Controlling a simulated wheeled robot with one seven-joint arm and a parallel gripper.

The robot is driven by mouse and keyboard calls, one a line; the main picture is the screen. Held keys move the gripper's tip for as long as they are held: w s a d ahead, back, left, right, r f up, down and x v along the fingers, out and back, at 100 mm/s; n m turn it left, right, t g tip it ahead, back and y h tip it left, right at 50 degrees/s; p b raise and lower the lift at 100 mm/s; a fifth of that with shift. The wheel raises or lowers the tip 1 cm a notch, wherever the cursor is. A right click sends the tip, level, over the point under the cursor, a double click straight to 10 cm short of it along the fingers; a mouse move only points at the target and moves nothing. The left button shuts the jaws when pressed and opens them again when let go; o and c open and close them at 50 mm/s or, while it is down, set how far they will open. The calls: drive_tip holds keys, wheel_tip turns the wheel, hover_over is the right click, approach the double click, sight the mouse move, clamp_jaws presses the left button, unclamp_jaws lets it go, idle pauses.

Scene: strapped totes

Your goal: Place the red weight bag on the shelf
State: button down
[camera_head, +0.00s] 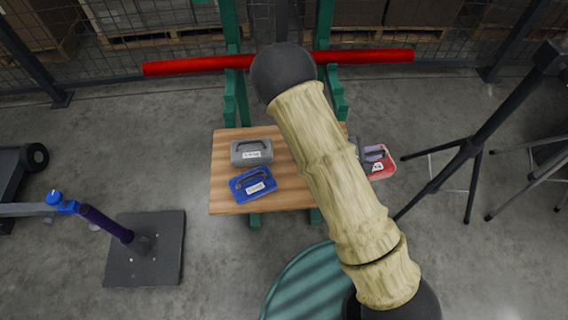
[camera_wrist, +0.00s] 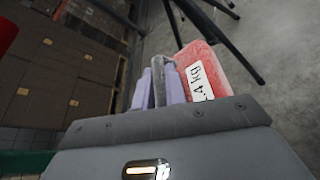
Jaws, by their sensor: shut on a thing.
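The red weight bag (camera_wrist: 208,70) has a white label and hangs at my gripper (camera_wrist: 160,88) in the wrist view. My gripper's pale lavender fingers are shut on its handle. In the head view the red bag (camera_head: 385,170) shows just past the right edge of the wooden shelf (camera_head: 230,200), partly hidden by my arm. Its height relative to the shelf is hard to tell. The shelf carries a grey weight bag (camera_head: 250,151) and a blue weight bag (camera_head: 253,184) on its left half. My arm hides much of the shelf's right half.
A red bar (camera_head: 190,65) crosses the green rack behind the shelf. A black tripod stand (camera_head: 468,148) stands close on the right. A black base plate with a purple post (camera_head: 105,222) stands at the left. A green ribbed round thing (camera_head: 300,285) lies in front.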

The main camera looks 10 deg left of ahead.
drive_tip(key=shift+m+g+h, duration=0.3)
drive_tip(key=shift+m, duration=0.1)
drive_tip(key=a+b, duration=0.1)
drive_tip(key=a, duration=0.1)
drive_tip(key=a+b, duration=0.1)
drive_tip(key=a, duration=0.1)
drive_tip(key=w+a+f+b, duration=0.1)
drive_tip(key=a, duration=0.1)
drive_tip(key=shift+a, duration=0.15)
drive_tip(key=s+a+f+m+g+h+b, duration=0.1)
drive_tip(key=s+a+b, duration=0.1)
drive_tip(key=a, duration=0.5)
drive_tip(key=shift+f+b, duration=1.5)
drive_tip(key=shift+f, duration=1.05)
wheel_tip(320, 180, down, 5)
drive_tip(key=b, duration=0.2)
drive_tip(key=shift+b, duration=0.4)
